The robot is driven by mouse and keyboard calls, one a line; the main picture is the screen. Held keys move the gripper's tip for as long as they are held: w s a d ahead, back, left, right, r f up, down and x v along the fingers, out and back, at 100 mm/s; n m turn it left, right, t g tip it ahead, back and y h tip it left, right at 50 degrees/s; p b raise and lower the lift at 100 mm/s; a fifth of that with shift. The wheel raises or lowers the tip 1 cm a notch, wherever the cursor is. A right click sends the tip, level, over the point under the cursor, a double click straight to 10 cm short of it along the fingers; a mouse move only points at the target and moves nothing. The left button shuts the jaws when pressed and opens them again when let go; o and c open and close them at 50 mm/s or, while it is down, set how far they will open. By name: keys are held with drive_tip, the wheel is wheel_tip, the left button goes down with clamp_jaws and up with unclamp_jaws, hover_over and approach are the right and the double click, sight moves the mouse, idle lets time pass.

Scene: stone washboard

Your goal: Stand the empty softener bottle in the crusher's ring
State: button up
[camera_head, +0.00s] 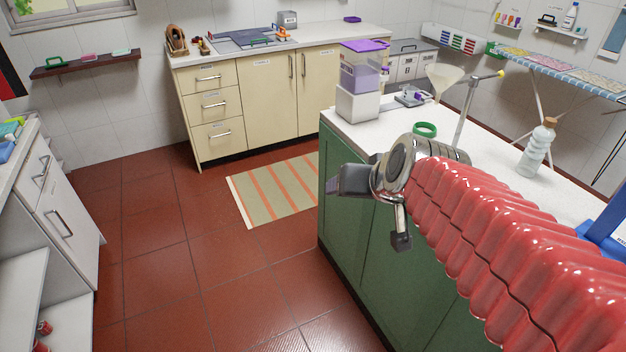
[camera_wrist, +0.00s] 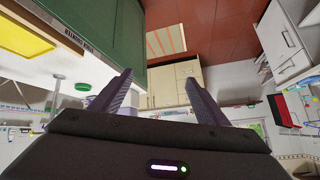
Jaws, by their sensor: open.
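A clear, empty-looking bottle (camera_head: 536,152) with a tan cap stands upright on the right part of the white counter; I take it for the softener bottle. A blue frame (camera_head: 606,232), cut off by the right edge, may be the crusher; no ring on it shows. A green ring (camera_head: 425,129) lies on the counter behind my arm, and also shows in the wrist view (camera_wrist: 82,87). My gripper (camera_head: 362,208) is over the floor side of the counter, away from the bottle. In the wrist view its fingers (camera_wrist: 155,85) are apart with nothing between them.
A purple-lidded dispenser (camera_head: 362,68) stands at the counter's far end. A funnel (camera_head: 444,78) and a metal stand (camera_head: 466,110) rise behind my wrist. My red-sleeved arm covers much of the counter. A striped rug (camera_head: 280,188) lies on the open floor at left.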

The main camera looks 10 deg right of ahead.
drive_tip(key=s+a+f+n+g, duration=0.1)
drive_tip(key=s+a+f, duration=0.1)
drive_tip(key=s, duration=0.4)
drive_tip(key=s+a+f+n+g, duration=0.1)
drive_tip(key=s+a+f+g, duration=0.1)
drive_tip(key=s, duration=0.5)
drive_tip(key=shift+s+a+f+n, duration=0.15)
drive_tip(key=shift+s+a+n, duration=0.15)
drive_tip(key=shift+a+n, duration=0.15)
